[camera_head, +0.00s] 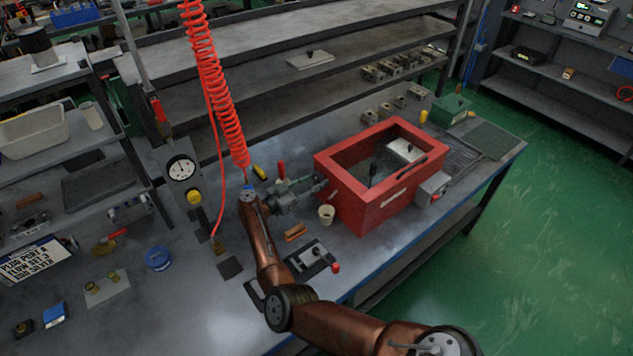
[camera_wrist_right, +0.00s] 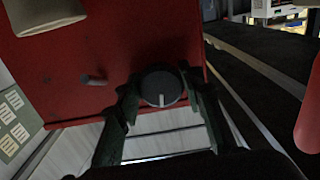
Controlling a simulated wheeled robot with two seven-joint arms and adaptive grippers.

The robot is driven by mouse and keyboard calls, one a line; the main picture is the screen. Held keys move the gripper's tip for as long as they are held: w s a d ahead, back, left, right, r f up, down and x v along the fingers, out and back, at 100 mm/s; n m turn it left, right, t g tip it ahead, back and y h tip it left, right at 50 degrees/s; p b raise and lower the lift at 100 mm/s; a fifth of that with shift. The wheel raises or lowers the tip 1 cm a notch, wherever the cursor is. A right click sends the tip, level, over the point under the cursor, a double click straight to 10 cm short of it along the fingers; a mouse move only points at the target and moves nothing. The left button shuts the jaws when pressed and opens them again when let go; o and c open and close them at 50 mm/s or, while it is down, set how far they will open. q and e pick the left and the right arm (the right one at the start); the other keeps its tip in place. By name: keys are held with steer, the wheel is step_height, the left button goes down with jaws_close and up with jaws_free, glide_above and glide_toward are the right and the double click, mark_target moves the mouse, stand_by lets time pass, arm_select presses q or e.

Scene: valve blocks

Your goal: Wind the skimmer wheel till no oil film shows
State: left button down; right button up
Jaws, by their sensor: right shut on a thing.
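A red open-topped tank (camera_head: 357,198) stands on the grey bench. Its inside is partly in view, dark with a pale block (camera_head: 404,151); I cannot tell whether an oil film shows. My right gripper (camera_head: 318,185) is at the tank's left side. In the right wrist view, my right gripper (camera_wrist_right: 160,80) has its two fingers on either side of a dark round wheel (camera_wrist_right: 160,90) with a pale line mark, against the red tank wall (camera_wrist_right: 110,45). It is shut on that wheel. The wheel is hidden in the head view. My left gripper is not in view.
A beige cup (camera_head: 326,214) stands close below the gripper, left of the tank. A dark plate with a red knob (camera_head: 315,258) lies in front. A red coiled hose (camera_head: 215,80) hangs left of the arm. A gauge post (camera_head: 183,175) stands further left.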

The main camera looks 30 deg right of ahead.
steer(key=m, duration=0.3)
steer(key=shift+f+m+b, duration=0.1)
steer(key=shift+m+b, duration=0.3)
steer(key=m+b, duration=0.1)
steer(key=m, duration=0.2)
steer(key=shift+w+m, duration=0.1)
steer(key=shift+m, duration=0.2)
steer(key=m+b, duration=0.2)
steer(key=m, duration=0.4)
steer(key=shift+b, duration=0.3)
steer(key=m+b, duration=0.3)
steer(key=m, duration=0.3)
steer(key=shift+w+m, duration=0.1)
steer(key=shift+m, duration=0.2)
steer(key=m+b, duration=0.2)
steer(key=m, duration=0.1)
arm_select(q)
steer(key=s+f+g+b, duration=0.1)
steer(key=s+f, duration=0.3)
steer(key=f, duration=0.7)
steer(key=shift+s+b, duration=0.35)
steer(key=shift+b, duration=0.15)
arm_select(e)
steer(key=shift+r+m, duration=0.2)
steer(key=shift+m, duration=1.5)
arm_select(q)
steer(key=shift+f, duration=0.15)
